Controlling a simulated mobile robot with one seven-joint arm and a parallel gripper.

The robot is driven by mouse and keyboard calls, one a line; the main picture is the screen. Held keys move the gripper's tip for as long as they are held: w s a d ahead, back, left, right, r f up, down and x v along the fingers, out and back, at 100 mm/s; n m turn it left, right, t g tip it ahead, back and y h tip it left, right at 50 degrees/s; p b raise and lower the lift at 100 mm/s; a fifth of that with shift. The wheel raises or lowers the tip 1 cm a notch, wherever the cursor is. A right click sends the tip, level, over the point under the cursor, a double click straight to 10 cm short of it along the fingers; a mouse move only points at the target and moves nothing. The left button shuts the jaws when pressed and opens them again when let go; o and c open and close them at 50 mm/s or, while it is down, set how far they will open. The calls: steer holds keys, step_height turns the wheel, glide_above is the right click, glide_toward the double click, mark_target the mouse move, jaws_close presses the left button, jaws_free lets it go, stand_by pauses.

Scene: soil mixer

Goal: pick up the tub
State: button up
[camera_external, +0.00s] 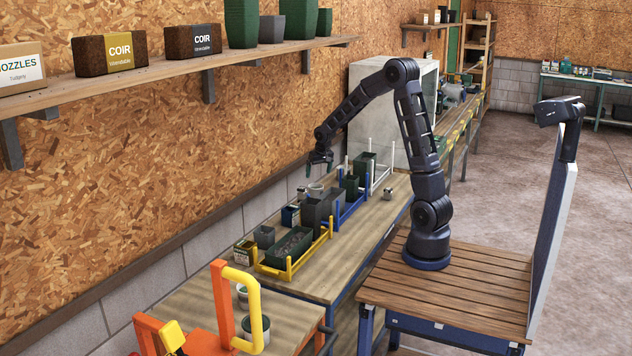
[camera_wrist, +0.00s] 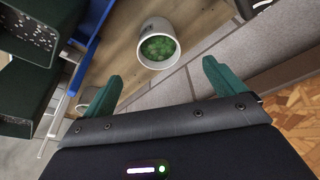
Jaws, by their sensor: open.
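A white round tub (camera_wrist: 157,26) with green contents stands on the wooden bench near the wall side in the wrist view. What looks like the same tub (camera_external: 315,189) shows small and pale on the bench below my gripper in the external view. My gripper (camera_wrist: 163,80) is open, with its two green fingers apart and nothing between them. In the wrist view the tub lies beyond the fingertips, roughly in line with the gap. In the external view my gripper (camera_external: 319,163) hangs above the bench, apart from the tub.
Dark pots stand in a blue rack (camera_external: 350,207) just right of the tub. A yellow rack (camera_external: 262,267) with dark containers is nearer the camera. The block wall (camera_wrist: 205,70) runs close along the bench. A dark object (camera_wrist: 250,6) is cut off at the wrist view's top edge.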

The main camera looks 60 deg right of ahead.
steer(key=x, duration=1.2)
steer(key=shift+s+d, duration=0.1)
steer(key=shift+r, duration=0.1)
steer(key=c, duration=1.2)
step_height(320, 180, up, 20)
steer(key=shift+r, duration=0.1)
